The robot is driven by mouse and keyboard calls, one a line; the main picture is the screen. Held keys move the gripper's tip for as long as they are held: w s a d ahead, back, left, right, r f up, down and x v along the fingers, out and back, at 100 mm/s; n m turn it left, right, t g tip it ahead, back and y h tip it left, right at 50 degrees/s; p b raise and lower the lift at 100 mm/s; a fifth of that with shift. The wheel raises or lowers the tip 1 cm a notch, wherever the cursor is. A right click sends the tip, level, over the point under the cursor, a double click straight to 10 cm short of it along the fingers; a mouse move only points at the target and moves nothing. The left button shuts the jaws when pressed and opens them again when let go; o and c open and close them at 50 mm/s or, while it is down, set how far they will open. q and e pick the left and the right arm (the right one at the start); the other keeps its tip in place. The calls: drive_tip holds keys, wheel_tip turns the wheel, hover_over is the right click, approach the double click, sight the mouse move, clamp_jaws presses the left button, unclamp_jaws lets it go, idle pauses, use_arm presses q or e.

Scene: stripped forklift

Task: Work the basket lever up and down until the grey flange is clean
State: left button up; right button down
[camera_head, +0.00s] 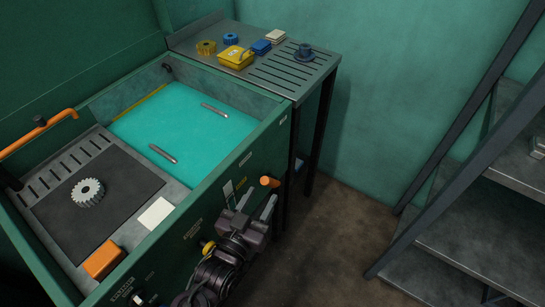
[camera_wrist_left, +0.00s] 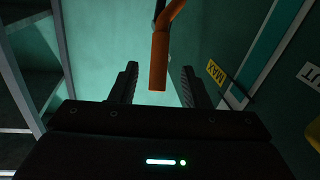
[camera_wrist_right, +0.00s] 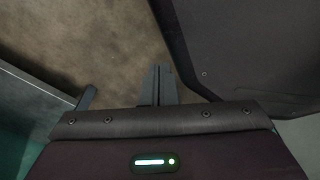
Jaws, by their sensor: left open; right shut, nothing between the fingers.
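The basket lever ends in an orange grip (camera_head: 269,182) on the front of the green wash tank. My left gripper (camera_head: 257,202) is open just in front of it. In the left wrist view the orange grip (camera_wrist_left: 158,60) is between the two spread fingers, which do not close on it. The tank holds opaque teal liquid (camera_head: 185,120); two short metal bars show at its surface, and nothing below is visible. A dark blue-grey flanged part (camera_head: 304,53) stands on the slotted side shelf. My right gripper (camera_wrist_right: 158,86) is shut and empty, seen only in the right wrist view above the brown floor.
A grey gear (camera_head: 87,192) lies on a dark mat beside the liquid, near an orange block (camera_head: 104,260) and a white card (camera_head: 156,213). The shelf also holds a yellow box (camera_head: 236,57) and small parts.

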sight(271, 180)
use_arm(q)
drive_tip(key=x, duration=0.6)
drive_tip(key=shift+w+d+r, duration=0.1)
drive_tip(key=shift+w+d, duration=0.1)
drive_tip(key=shift+w, duration=0.05)
drive_tip(key=shift+w+d, duration=0.15)
drive_tip(key=shift+w, duration=0.15)
drive_tip(key=shift+w+d, duration=0.1)
drive_tip(key=shift+w, duration=0.05)
clamp_jaws()
use_arm(e)
drive_tip(key=shift+s+r, duration=0.2)
drive_tip(key=shift+s, duration=0.95)
use_arm(q)
drive_tip(key=shift+p, duration=0.3)
